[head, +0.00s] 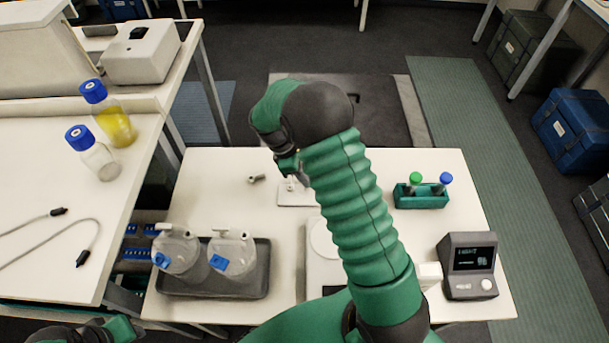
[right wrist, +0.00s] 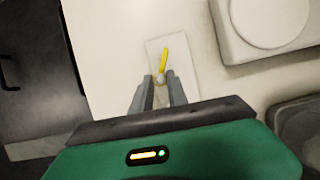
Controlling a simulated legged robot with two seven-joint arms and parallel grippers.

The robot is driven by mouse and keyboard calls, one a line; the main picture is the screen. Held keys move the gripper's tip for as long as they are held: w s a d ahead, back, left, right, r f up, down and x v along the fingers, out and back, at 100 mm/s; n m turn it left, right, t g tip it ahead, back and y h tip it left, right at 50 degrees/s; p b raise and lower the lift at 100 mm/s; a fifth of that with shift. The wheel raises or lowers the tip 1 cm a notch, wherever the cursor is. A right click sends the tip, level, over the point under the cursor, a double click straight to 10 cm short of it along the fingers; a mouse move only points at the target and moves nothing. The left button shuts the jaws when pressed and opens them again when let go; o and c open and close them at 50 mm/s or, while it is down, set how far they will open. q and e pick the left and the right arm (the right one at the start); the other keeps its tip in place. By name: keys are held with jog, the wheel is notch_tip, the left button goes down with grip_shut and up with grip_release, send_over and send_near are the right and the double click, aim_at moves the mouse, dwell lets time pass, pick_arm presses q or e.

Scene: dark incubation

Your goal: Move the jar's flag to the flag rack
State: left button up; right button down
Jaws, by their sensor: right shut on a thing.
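My right gripper (right wrist: 160,88) is shut on a small yellow flag (right wrist: 165,58) with a pale round part between the fingertips. It is over a small white plate (right wrist: 151,47), which looks like the flag rack; I cannot tell whether the flag touches it. In the head view the plate (head: 295,200) lies mid-table, and my arm hides most of the right gripper. Two clear jars (head: 178,252) (head: 233,255) with blue labels stand in a dark grey tray (head: 213,288) at the left. My left arm shows only at the bottom left edge; its fingers are out of frame.
A round-topped white device (head: 312,262) stands near the plate, partly behind my arm. A green rack (head: 421,201) with capped tubes and a grey display unit (head: 468,267) are at the right. A small grey piece (head: 257,179) lies left of the plate. Blue-capped bottles (head: 117,127) stand on the left bench.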

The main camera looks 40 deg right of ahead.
jog(key=shift+a+p, duration=0.2)
jog(key=shift+p, duration=0.1)
jog(key=shift+a+r, duration=0.1)
jog(key=shift+a, duration=0.25)
jog(key=shift+f, duration=0.5)
jog(key=shift+f+b, duration=0.35)
jog(key=shift+f, duration=0.35)
